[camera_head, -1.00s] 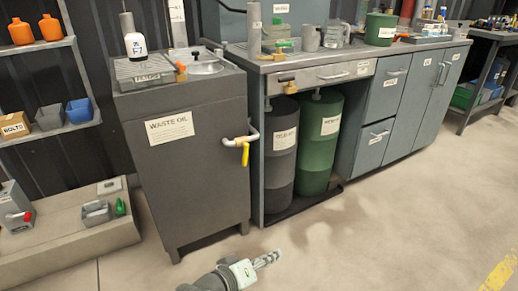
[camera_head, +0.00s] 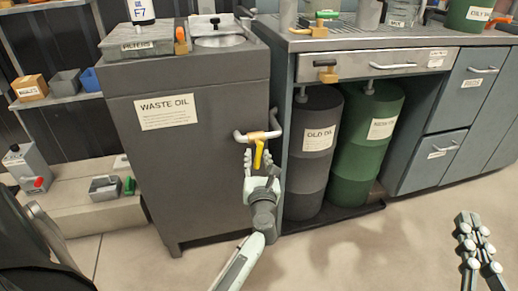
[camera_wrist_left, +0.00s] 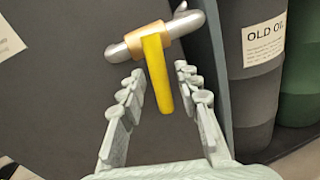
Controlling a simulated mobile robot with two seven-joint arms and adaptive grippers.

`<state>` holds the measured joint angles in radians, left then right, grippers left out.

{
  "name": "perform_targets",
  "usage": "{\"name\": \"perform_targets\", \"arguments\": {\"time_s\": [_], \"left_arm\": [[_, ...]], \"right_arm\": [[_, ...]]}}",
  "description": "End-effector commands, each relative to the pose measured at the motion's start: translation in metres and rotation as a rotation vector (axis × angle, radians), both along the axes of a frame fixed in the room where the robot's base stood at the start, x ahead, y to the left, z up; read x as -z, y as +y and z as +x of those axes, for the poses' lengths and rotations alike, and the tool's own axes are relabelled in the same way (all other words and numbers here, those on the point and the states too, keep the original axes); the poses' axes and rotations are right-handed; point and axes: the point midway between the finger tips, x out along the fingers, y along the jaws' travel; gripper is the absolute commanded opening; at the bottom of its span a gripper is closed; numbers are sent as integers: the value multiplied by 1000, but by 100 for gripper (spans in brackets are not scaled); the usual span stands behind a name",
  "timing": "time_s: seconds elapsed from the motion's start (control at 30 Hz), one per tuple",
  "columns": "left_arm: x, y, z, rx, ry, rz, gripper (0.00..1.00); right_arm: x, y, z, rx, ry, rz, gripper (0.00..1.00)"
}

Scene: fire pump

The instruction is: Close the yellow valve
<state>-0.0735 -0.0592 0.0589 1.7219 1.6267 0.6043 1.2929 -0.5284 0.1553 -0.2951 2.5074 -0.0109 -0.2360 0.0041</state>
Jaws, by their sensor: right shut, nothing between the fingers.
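The yellow valve handle (camera_head: 259,154) hangs down from a brass-coloured body on a grey pipe (camera_head: 241,137) at the right side of the waste oil cabinet (camera_head: 205,175). My left gripper (camera_head: 261,162) is at the handle with its fingers open. In the left wrist view the handle (camera_wrist_left: 158,75) lies between the two spread fingers, with a gap visible on each side, and stands across the pipe (camera_wrist_left: 190,22). My right gripper (camera_head: 469,219) is shut and empty at the lower right, away from the valve.
An old oil drum (camera_head: 307,180) and a green drum (camera_head: 362,160) stand under the workbench (camera_head: 375,40), right of the valve. Shelves (camera_head: 60,98) and a low ledge (camera_head: 85,205) are at the left. The floor (camera_head: 370,250) in front is clear.

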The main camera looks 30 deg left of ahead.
Motion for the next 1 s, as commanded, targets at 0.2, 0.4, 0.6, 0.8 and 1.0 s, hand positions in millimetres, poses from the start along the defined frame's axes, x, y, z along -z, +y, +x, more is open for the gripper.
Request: {"name": "perform_targets", "arguments": {"time_s": [0.2, 0.4, 0.6, 0.8, 1.0], "left_arm": [[0, 19, 25, 2, 0, 5, 33], [0, 25, 32, 2, 2, 4, 33], [0, 25, 32, 2, 2, 4, 33], [0, 25, 32, 2, 2, 4, 8], [0, 24, 31, 2, 2, 4, 0]], "right_arm": [[-2, 1, -1, -3, -12, 7, 0], [-5, 2, -1, -4, -23, 11, 0], [-5, 2, -1, -5, -24, 11, 0], [-5, 2, -1, -5, -24, 11, 0], [-5, 2, -1, -5, -23, 11, 0]]}}
